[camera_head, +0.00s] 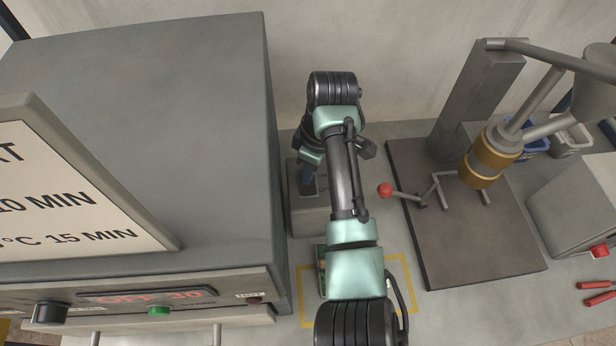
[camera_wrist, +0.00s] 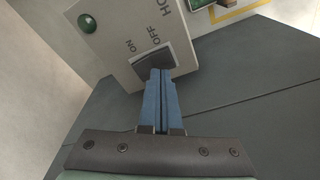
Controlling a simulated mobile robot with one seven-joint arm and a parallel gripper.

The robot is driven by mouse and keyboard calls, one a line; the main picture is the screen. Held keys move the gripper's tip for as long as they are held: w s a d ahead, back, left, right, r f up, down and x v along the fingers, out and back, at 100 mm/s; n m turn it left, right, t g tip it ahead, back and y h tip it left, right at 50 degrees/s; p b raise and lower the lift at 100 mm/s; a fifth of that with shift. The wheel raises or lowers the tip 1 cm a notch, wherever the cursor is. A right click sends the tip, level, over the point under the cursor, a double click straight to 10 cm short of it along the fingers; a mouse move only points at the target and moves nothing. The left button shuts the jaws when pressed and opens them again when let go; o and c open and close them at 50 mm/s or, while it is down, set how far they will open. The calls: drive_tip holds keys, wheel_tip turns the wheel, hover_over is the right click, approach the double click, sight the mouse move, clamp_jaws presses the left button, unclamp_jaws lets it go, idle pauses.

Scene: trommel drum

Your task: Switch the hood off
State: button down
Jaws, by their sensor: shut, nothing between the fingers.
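The hood switch box is a grey box with a black rocker switch (camera_wrist: 143,70), marked ON and OFF, and part of the word HOOD. A round green lamp (camera_wrist: 87,23) sits on the same face; I cannot tell if it is lit. My gripper (camera_wrist: 160,73) has its blue fingers shut with nothing between them.
A large grey oven (camera_head: 160,120) with a sign (camera_head: 70,195) stands close on the left. On the right is a dark plate (camera_head: 465,230) with a red-knobbed lever (camera_head: 385,190). A yellow outlined area (camera_head: 403,275) lies partly under my arm.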

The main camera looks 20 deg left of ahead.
wheel_tip(320, 180, up, 5)
drive_tip(key=p, duration=0.4)
idle(0.5)
drive_tip(key=w+a+r+m+t+y, duration=0.1)
drive_tip(key=w+a+r+m+t, duration=0.2)
drive_tip(key=w+r, duration=0.35)
wheel_tip(320, 180, up, 36)
drive_tip(key=m+t+y+b, duration=0.1)
drive_tip(key=m+t+b, duration=0.2)
drive_tip(key=m+t, duration=0.95)
hover_over(309, 186)
drive_tip(key=w+d, duration=0.4)
drive_tip(key=n+t, duration=0.5)
drive_tip(key=s+d+r+m+t+h+b, duration=0.1)
drive_tip(key=s+d+r+m+t+h, duration=0.2)
drive_tip(key=s+r, duration=0.9)
drive_tip(key=s+d+m+t, duration=0.3)
drive_tip(key=d, duration=0.1)
drive_tip(key=shift+h, duration=0.4)
